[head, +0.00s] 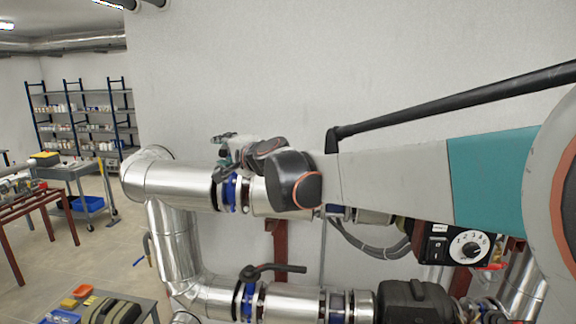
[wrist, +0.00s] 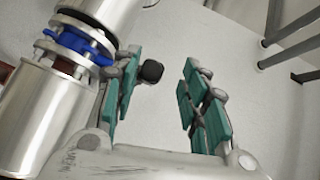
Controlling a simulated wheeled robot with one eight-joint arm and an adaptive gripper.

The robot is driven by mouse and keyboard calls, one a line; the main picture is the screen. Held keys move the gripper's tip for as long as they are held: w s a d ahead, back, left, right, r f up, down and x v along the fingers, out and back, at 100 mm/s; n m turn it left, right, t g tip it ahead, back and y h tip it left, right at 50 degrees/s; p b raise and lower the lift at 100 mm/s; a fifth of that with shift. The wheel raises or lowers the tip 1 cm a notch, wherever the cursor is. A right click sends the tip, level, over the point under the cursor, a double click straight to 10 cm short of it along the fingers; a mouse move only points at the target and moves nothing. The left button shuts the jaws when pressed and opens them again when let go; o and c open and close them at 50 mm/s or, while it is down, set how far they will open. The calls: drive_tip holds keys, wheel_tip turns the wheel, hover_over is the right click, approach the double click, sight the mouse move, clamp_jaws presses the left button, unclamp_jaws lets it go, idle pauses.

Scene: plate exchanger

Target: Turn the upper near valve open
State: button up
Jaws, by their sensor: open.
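The upper valve is a blue band with flanges on the upper silver pipe, in the head view (head: 230,192) and at the upper left of the wrist view (wrist: 72,46). My gripper (head: 225,152) is over this valve in the head view and hides most of its handle. In the wrist view my gripper (wrist: 155,88) is open, with teal pads on both fingers. A black rounded handle end (wrist: 150,71) shows between the fingers, close to the left one. Whether it touches that finger I cannot tell.
A lower pipe carries another blue valve (head: 247,300) with a black lever (head: 275,270). A black box with a dial (head: 466,246) is at the right, below my arm. A cart (head: 80,180) and shelves (head: 85,115) stand far left. A plain wall is behind.

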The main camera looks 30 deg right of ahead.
drive_tip(key=s, duration=0.2)
drive_tip(key=s+d, duration=0.1)
drive_tip(key=s, duration=0.1)
drive_tip(key=shift+d+r, duration=0.1)
drive_tip(key=shift+r, duration=0.15)
drive_tip(key=shift+n+g+y, duration=0.3)
drive_tip(key=shift+n+y, duration=0.1)
drive_tip(key=shift+n, duration=0.4)
drive_tip(key=f+b, duration=0.1)
drive_tip(key=s+a+f+b, duration=0.1)
drive_tip(key=s+a+f, duration=0.1)
drive_tip(key=shift+s+f+b, duration=0.25)
drive_tip(key=shift+f+b, duration=0.15)
